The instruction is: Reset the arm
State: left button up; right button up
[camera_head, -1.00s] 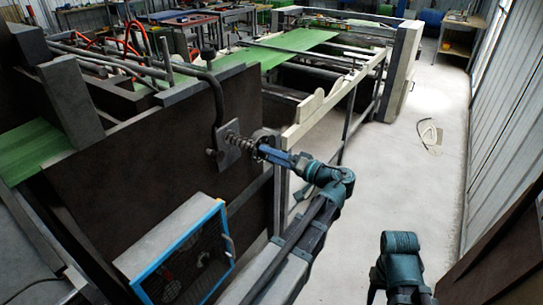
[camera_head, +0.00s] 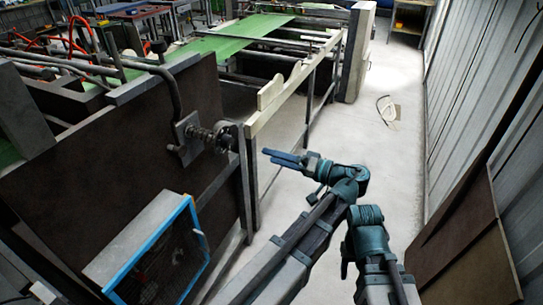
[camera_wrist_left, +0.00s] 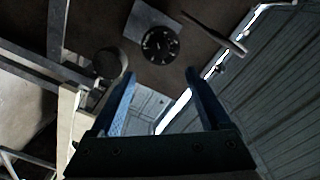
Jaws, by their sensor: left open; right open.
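My left gripper (camera_head: 283,157) is in the middle of the head view, with blue fingers pointing left toward the machine. In the left wrist view its two fingers (camera_wrist_left: 160,90) stand apart with nothing between them. A gap separates the fingertips from the round knob with a spring (camera_head: 222,136) on the machine's dark side panel. The knob's dark round face (camera_wrist_left: 160,45) also shows in the left wrist view, beyond the fingers. My right arm stands at the lower right of the head view; its gripper's fingers cannot be made out there.
The machine's dark panel (camera_head: 120,150) fills the left side. A blue-framed mesh box (camera_head: 165,262) is at the lower left. A pale rail (camera_head: 290,97) runs behind my left gripper. Brown boards (camera_head: 462,235) lean on the right wall.

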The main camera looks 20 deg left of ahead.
dwell(0.3)
pick_arm(q)
jog(key=s+a+f+m+g+h, duration=0.1)
jog(key=s+f+m+h, duration=0.15)
jog(key=f+h, duration=0.5)
jog(key=s+a+f+m+h, duration=0.15)
jog(key=s+f+h, duration=0.25)
jog(key=f, duration=0.7)
jog(key=s+d+f+m+h, duration=0.1)
jog(key=s+d, duration=0.3)
jog(key=d, duration=0.5)
jog(key=s+d+f+m+g+h, duration=0.1)
jog(key=s+d+m+h, duration=0.2)
jog(key=d, duration=0.6)
jog(key=shift+s+f+m+h, duration=0.35)
jog(key=shift+m+h, duration=0.1)
jog(key=shift+m, duration=0.15)
jog(key=shift+a, duration=0.15)
